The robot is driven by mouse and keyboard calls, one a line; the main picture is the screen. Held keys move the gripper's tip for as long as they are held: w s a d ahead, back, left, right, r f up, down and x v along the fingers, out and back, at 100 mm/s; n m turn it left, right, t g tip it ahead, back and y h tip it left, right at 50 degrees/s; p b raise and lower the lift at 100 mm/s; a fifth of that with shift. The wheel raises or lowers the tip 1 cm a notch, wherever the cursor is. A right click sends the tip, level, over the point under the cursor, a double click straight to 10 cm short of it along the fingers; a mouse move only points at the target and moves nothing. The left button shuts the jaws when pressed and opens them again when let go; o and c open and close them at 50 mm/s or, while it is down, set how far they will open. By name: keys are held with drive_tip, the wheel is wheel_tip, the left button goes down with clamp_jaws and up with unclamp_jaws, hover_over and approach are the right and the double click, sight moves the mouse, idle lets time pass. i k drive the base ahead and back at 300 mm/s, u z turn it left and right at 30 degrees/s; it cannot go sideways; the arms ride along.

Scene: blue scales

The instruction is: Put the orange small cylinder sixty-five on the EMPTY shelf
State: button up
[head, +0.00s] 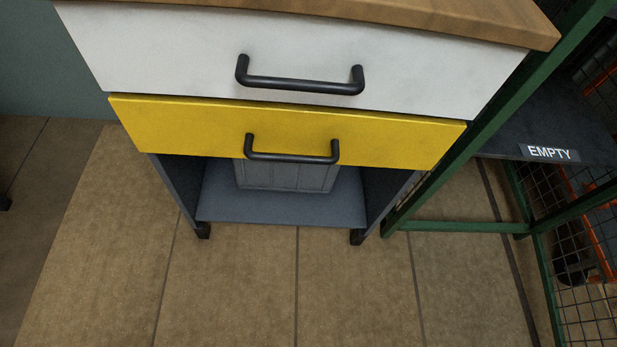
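The EMPTY shelf (585,137) is a dark board in a green metal frame at the right edge, with a white "EMPTY" label on its front edge. The part of its top that shows is bare; the rest is cut off by the picture edge. The orange small cylinder sixty-five is not in view. My gripper is not in view.
A cabinet has a white drawer (190,50) and a yellow drawer (390,142), both with black handles. A grey box (287,176) stands on its low open shelf (220,203). A wooden top (450,18) lies above. The tiled floor (240,290) in front is clear.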

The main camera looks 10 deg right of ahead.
sight(530, 127)
drive_tip(key=i, duration=0.95)
drive_tip(key=z, duration=0.05)
